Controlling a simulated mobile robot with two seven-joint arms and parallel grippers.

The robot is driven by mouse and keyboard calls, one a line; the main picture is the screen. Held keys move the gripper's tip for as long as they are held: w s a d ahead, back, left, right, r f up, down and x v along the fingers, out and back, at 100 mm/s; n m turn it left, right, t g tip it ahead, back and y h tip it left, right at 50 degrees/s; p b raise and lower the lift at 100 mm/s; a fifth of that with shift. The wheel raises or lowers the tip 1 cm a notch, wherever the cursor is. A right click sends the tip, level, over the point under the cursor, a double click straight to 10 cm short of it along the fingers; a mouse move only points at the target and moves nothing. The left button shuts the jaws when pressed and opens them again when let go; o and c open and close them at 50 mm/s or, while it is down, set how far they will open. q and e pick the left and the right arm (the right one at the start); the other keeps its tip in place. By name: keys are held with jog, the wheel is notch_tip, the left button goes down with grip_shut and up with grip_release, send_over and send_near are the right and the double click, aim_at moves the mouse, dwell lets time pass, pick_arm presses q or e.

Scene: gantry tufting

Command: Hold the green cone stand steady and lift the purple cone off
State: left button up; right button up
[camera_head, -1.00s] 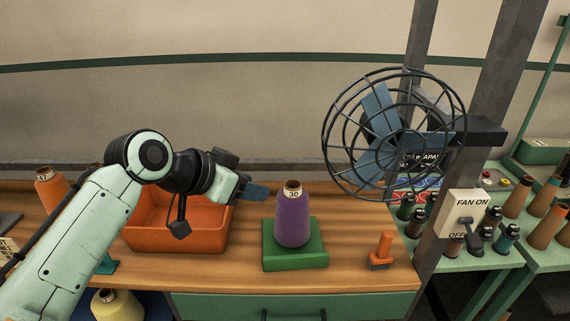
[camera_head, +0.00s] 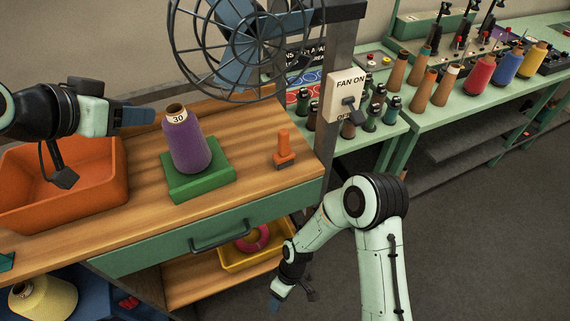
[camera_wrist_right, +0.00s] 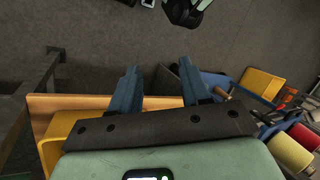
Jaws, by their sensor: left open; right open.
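The purple cone (camera_head: 187,145), with a "30" label at its top, stands upright on the green cone stand (camera_head: 199,185) on the wooden bench top. My left gripper (camera_head: 148,117) is open just left of the purple cone's upper part, with no clear contact. My right gripper (camera_head: 287,297) is low in front of the bench, below the drawer and away from the cone. In the right wrist view its two blue fingers (camera_wrist_right: 162,90) are spread with nothing between them.
An orange bin (camera_head: 100,195) sits left of the stand. A small orange clamp-like piece (camera_head: 284,150) stands to its right. A caged fan (camera_head: 235,45) and a post with a fan switch (camera_head: 345,97) rise behind. A yellow tray (camera_head: 250,256) sits on the lower shelf.

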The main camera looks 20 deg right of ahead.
aim_at(228, 170)
jog(key=w+a+r+n+g+h, duration=0.15)
jog(key=r+n, duration=0.55)
jog(key=r, duration=0.7)
jog(key=w+r+n, duration=0.2)
jog(key=r+n, duration=0.5)
jog(key=r, duration=0.6)
jog(key=w+d+r+t+y, duration=0.2)
jog(key=w+d+r+t, duration=0.5)
jog(key=w+d+r, duration=0.45)
jog(key=shift+m+g, duration=0.25)
jog(key=shift+m, duration=0.15)
jog(key=w+a, duration=0.2)
jog(key=a, duration=0.2)
jog(key=w+a+r, duration=0.1)
jog(key=a, duration=0.3)
jog(key=w+a, duration=0.2)
jog(key=a, duration=0.2)
jog(key=shift+w+a+r, duration=0.1)
jog(key=shift+w+r, duration=0.1)
jog(key=shift+w, duration=0.15)
jog(key=shift+w+a+f, duration=0.1)
jog(key=shift+a+f, duration=0.1)
jog(key=shift+f, duration=0.35)
grip_shut()
